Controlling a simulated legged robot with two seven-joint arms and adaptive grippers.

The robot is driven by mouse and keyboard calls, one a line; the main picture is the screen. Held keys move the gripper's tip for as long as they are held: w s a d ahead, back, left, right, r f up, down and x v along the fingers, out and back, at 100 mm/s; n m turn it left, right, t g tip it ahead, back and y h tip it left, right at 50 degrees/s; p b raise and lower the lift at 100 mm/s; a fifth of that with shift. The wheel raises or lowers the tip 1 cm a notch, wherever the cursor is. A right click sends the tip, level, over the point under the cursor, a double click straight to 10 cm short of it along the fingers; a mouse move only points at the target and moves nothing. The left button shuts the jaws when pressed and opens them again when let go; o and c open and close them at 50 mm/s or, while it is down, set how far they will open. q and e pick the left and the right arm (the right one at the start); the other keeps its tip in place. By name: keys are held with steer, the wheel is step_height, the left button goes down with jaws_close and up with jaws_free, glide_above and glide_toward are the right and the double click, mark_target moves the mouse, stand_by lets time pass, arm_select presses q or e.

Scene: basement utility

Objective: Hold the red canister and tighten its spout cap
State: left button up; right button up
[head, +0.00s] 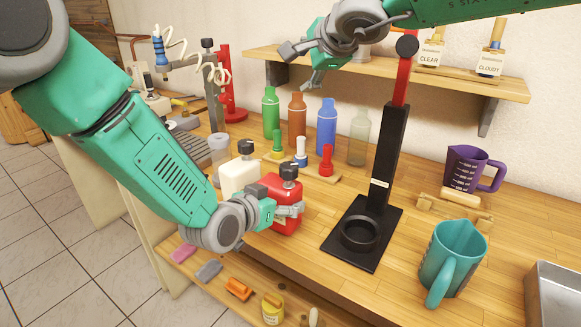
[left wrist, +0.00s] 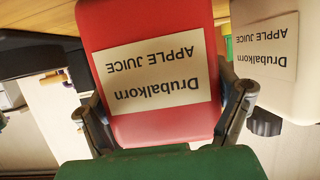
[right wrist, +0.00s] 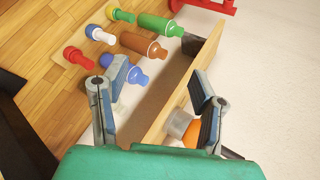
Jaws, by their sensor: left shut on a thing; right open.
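The red canister (head: 284,189) stands upright on the wooden bench, with a dark spout cap (head: 289,171) on its top. In the left wrist view the red canister (left wrist: 152,38) shows an upside-down label reading "Drubalkorn APPLE JUICE". My left gripper (head: 281,211) is shut on the canister's body, one finger on each side, as the left wrist view (left wrist: 163,112) shows. My right gripper (head: 301,66) is open and empty, high by the shelf, well above and apart from the canister. How tight the cap sits cannot be seen.
A white canister (head: 238,178) with a dark cap stands close beside the red one. A black stand (head: 364,252) rises to the right. Several bottles (head: 326,126) line the back under the shelf (head: 395,80). A teal jug (head: 455,257) stands front right.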

steer(key=s+d+f+m+g, duration=0.2)
steer(key=s+f+m+g, duration=0.1)
steer(key=f+m, duration=0.1)
steer(key=m+g, duration=0.4)
steer(key=g, duration=0.2)
glide_toward(292, 165)
steer(key=x, duration=1)
steer(key=shift+s+a+f, duration=0.1)
steer(key=shift+a+f, duration=0.05)
steer(key=shift+f, duration=0.05)
steer(key=c, duration=1.2)
